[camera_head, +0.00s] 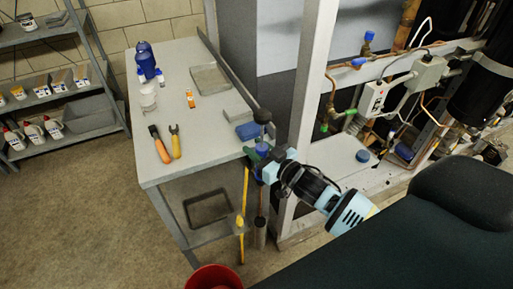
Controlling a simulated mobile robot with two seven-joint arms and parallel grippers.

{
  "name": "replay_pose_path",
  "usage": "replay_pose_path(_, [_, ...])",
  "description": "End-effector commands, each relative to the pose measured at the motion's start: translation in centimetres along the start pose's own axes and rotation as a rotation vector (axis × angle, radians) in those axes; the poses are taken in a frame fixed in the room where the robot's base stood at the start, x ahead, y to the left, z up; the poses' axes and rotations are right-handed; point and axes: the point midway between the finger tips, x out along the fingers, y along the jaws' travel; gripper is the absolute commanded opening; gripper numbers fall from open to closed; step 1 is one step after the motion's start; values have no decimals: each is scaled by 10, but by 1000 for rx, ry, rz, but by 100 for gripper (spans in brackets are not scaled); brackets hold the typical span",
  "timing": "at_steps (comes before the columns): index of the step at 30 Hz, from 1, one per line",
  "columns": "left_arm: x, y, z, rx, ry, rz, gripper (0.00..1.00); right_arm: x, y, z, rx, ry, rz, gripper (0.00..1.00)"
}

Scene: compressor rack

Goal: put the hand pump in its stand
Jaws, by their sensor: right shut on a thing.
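The hand pump appears to be the upright dark piece with a black top (262,116) and a grey tube running down past the table's right front corner. My right gripper (262,163) is shut around its middle, and the gripper partly hides it. The pump looks close to vertical, beside the table edge; I cannot tell whether its foot touches anything. A thin yellow upright piece (241,222) stands just left of the pump's lower tube. I cannot clearly make out the stand. My left gripper is not in view.
A red bucket (213,278) stands below. The rack frame (306,90) rises close to the right. Floor is clear at left.

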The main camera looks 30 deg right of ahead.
Motion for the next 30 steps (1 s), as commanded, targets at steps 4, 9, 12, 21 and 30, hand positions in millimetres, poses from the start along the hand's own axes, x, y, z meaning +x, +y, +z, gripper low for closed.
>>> replay_pose_path(4, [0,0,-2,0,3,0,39,1,0,-7,-2,13,-2,0])
replay_pose_path(9, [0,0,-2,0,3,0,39,1,0,-6,-2,13,-2,0])
replay_pose_path(12, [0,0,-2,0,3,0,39,1,0,-6,-2,12,-2,0])
replay_pose_path(21, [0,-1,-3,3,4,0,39,1,0,-7,-2,12,-2,0])
replay_pose_path(30, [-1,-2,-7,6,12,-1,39,0,0,-7,-2,14,-2,0])
